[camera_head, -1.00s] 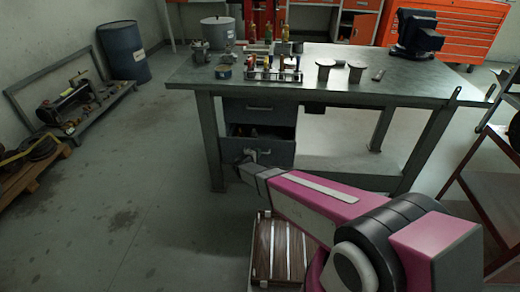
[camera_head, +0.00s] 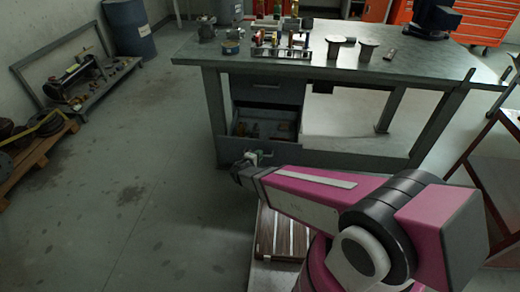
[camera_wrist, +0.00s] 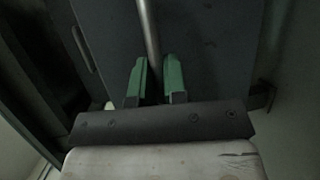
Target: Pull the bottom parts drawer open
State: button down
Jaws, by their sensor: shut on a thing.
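The bottom parts drawer (camera_head: 284,154) is in the grey cabinet under the workbench. It stands partly out, and small parts (camera_head: 264,130) show inside it. My gripper (camera_head: 254,157) is at the drawer's front, on its handle. In the wrist view, the two green fingers of my gripper (camera_wrist: 154,80) are shut on the bar handle (camera_wrist: 149,30), which runs between them. The dark drawer front (camera_wrist: 205,50) lies behind the fingers. My forearm hides part of the area below the drawer in the head view.
The upper drawer (camera_head: 268,90) is shut. The workbench (camera_head: 420,70) carries a parts rack (camera_head: 283,52) and fittings. A pallet (camera_head: 35,150) and a metal frame (camera_head: 100,90) stand at left. A red-edged stand (camera_head: 495,165) is at right.

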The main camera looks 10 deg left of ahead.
jog(key=shift+s, duration=1.7)
jog(key=c, duration=1.2)
grip_release()
jog(key=shift+s+a, duration=0.1)
jog(key=v, duration=1)
jog(key=shift+s+a, duration=0.15)
jog(key=shift+s, duration=0.15)
